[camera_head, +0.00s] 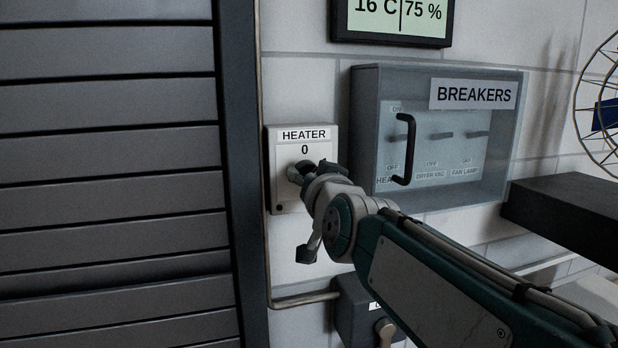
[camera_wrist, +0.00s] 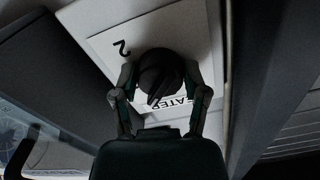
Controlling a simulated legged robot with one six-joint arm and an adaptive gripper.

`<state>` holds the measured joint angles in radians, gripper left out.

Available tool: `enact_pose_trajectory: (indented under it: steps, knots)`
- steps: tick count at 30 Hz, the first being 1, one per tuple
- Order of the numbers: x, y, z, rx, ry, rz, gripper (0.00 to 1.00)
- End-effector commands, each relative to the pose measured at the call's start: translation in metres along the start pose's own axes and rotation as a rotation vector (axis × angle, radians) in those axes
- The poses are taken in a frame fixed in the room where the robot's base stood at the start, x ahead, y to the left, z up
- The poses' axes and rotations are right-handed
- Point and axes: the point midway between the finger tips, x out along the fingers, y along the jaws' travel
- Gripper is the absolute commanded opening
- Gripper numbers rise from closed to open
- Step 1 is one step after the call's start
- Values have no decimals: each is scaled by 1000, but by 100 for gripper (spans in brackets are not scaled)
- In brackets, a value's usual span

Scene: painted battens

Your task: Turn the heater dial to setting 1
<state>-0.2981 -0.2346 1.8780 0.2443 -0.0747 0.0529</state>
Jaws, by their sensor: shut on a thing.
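The white heater plate (camera_head: 285,200) is on the wall, with a HEATER label (camera_head: 304,135) and a 0 above the dial. In the wrist view, the dark round dial (camera_wrist: 160,68) sits between the two fingers of my gripper (camera_wrist: 160,82). A slanted ridge crosses the dial, its lower end by the label, which the dial and gripper partly cover. I cannot tell the exact setting.
A clear-covered breaker box (camera_head: 500,165) with a black handle (camera_head: 407,150) is right of the plate. A dark slatted shutter (camera_head: 110,170) stands left. A pipe (camera_head: 305,299) runs below. A dark shelf (camera_head: 570,212) and a wire-cage fan (camera_head: 603,95) are at right.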

Motion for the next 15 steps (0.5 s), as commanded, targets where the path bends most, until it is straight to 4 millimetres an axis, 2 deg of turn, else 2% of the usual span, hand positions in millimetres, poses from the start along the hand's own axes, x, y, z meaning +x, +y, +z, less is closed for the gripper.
enact_pose_trajectory:
  steps: [15]
  knots:
    - [1,-1,0,349,0,0,10]
